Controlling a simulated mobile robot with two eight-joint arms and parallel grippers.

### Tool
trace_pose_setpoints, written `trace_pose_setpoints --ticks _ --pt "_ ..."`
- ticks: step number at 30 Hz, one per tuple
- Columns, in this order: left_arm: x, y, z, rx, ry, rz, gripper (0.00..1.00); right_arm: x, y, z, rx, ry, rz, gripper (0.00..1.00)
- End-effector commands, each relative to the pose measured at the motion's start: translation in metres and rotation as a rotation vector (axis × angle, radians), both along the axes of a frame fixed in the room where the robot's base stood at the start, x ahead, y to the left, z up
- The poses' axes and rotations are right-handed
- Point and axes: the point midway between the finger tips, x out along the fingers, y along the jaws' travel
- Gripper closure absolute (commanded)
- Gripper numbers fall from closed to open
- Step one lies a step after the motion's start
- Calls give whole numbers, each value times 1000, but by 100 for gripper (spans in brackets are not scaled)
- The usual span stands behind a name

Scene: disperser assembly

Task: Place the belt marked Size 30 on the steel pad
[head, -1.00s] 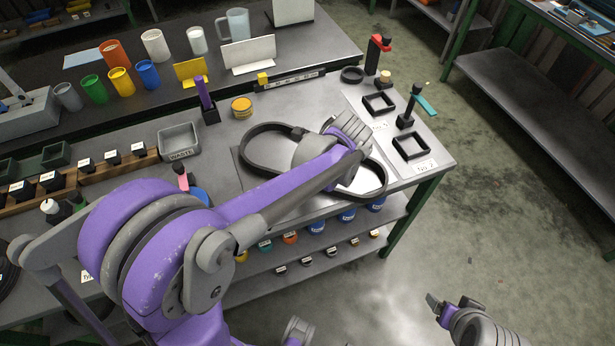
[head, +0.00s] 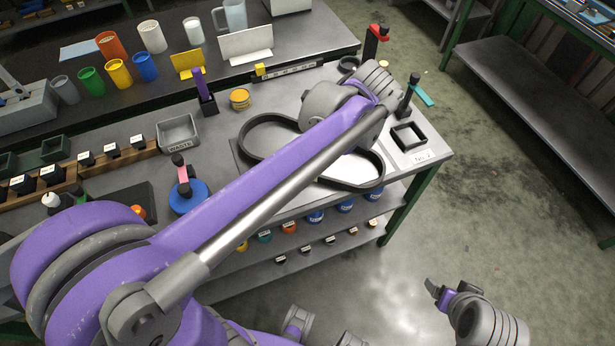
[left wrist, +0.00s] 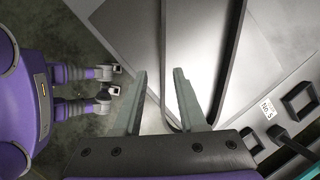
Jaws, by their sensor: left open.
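A black belt (head: 350,187) lies as a long loop over the flat steel pad (head: 352,166) on the bench in the head view. My left arm crosses above it and hides its middle. No size marking is readable on the belt. My left gripper (left wrist: 159,74) is open and empty in the left wrist view, with its fingers pointing toward the pad. One strand of the belt (left wrist: 165,60) runs between the fingers in that view, and its rounded end is near the right finger. I cannot tell whether they touch. My right gripper (head: 436,295) hangs over the floor, away from the bench.
Black square frames (head: 408,137) and a black post (head: 410,95) stand at the bench's right end. A grey waste bin (head: 179,132), a purple-topped holder (head: 204,95) and a yellow disc stack (head: 240,98) stand to the left. Coloured cups line the back bench.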

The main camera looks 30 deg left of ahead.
Motion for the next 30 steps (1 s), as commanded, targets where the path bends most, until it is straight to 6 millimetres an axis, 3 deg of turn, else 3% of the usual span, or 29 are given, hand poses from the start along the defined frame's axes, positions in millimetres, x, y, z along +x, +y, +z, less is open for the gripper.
trace_pose_setpoints --ticks 9,15,21,30 --pt "-93 4 -45 -308 -425 692 59 0 0 0 0 0 0 19" --pt "-131 -1 -76 -507 -591 1084 59 0 0 0 0 0 0 19" --pt "-142 -3 -87 -584 -640 1226 59 0 0 0 0 0 0 19" --pt "-142 -3 -87 -585 -641 1230 59 0 0 0 0 0 0 19"
